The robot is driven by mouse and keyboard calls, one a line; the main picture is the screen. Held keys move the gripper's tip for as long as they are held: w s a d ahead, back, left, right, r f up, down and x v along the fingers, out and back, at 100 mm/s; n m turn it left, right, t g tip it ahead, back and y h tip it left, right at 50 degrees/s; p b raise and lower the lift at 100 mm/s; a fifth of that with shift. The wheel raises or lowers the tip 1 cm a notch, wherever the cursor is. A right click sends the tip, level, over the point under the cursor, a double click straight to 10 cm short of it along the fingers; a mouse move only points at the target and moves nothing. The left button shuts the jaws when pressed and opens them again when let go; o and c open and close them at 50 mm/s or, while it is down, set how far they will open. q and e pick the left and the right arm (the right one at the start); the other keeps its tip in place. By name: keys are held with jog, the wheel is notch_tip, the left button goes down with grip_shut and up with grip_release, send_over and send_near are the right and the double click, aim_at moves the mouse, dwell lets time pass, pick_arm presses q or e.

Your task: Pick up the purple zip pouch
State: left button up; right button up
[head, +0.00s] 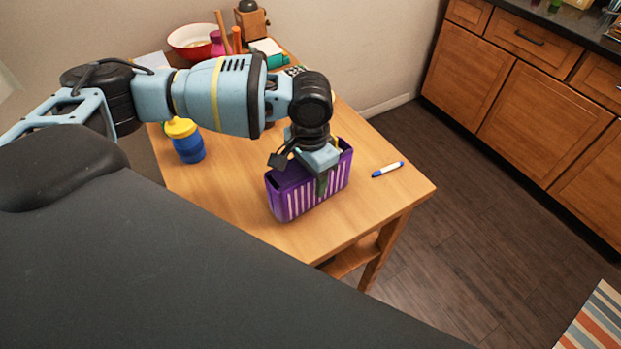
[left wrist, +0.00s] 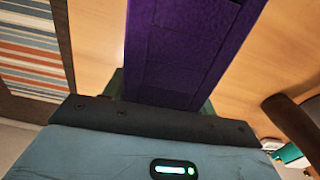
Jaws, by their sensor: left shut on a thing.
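The purple zip pouch (head: 292,198) has light stripes on its side and stands upright on the wooden table, near its right front corner. My left gripper (head: 322,182) comes down over it from above and is shut on it, with one finger showing against the striped side. In the left wrist view the pouch (left wrist: 185,50) fills the middle, between the fingers, which are mostly hidden. I cannot tell whether the pouch is clear of the tabletop. My right gripper is not in view.
A blue and white marker (head: 387,169) lies right of the pouch. A blue jar with a yellow lid (head: 187,145) stands at the left. A red bowl (head: 190,42) and other items crowd the back. The table's front right part (head: 390,200) is mostly free.

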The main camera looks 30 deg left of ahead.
pick_arm(q)
jog(key=shift+r, duration=1.45)
jog(key=s+d+r, duration=0.1)
jog(key=s+d, duration=0.3)
jog(key=d, duration=0.3)
jog(key=s+d+r+p, duration=0.1)
jog(key=s+d, duration=0.3)
jog(key=d, duration=0.2)
jog(key=shift+s+d, duration=0.15)
jog(key=shift+d, duration=0.2)
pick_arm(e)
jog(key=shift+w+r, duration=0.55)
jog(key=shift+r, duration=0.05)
